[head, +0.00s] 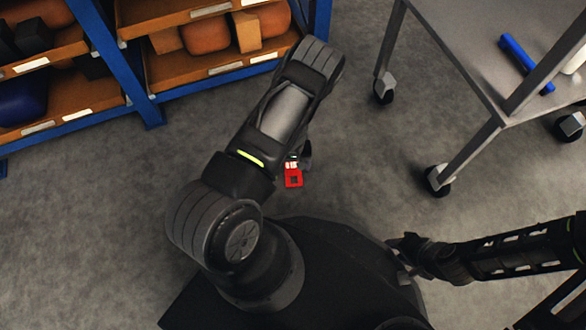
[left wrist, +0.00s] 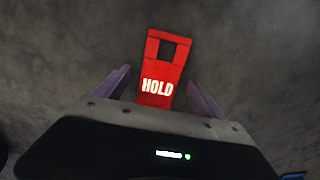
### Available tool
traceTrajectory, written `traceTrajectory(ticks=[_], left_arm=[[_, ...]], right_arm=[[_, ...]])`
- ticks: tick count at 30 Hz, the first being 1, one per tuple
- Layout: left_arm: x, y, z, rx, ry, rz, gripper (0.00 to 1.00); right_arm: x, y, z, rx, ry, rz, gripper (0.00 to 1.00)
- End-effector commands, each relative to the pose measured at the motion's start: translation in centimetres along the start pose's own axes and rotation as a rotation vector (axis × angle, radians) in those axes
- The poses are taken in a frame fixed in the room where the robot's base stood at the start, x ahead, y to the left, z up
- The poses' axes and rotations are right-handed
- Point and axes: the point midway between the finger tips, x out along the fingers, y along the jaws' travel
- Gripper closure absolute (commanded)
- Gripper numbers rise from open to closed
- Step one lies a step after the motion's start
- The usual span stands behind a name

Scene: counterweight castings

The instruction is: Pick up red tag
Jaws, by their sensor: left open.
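The red tag (head: 293,178) shows in the head view just below my left gripper (head: 299,160), against the grey floor. In the left wrist view the red tag (left wrist: 165,60) has a square hole at its far end and white "HOLD" lettering near the palm. My left gripper (left wrist: 158,80) is open, with one finger on each side of the tag's near end and a gap visible on both sides. My arm partly covers this spot in the head view. My right gripper (head: 408,250) is at the lower right, beside my base, and its jaws are too dark to read.

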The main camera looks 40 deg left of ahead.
Motion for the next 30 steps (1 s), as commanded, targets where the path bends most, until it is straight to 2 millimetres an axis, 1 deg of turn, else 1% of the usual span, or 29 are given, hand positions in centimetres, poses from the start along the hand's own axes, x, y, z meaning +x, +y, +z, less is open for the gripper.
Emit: traceTrajectory(ticks=[16,17,30], left_arm=[[0.21,0.02,-0.01,-0.001,0.0,0.001,0.2],[0.15,0.03,-0.01,-0.001,0.0,0.001,0.22],[0.15,0.03,0.01,0.0,0.0,0.001,0.58]], right_arm=[[0.25,0.11,0.04,0.0,-0.001,0.0,0.64],[0.2,0.09,0.04,0.0,-0.001,0.0,0.64],[0.17,0.08,0.04,0.0,0.0,0.0,0.64]])
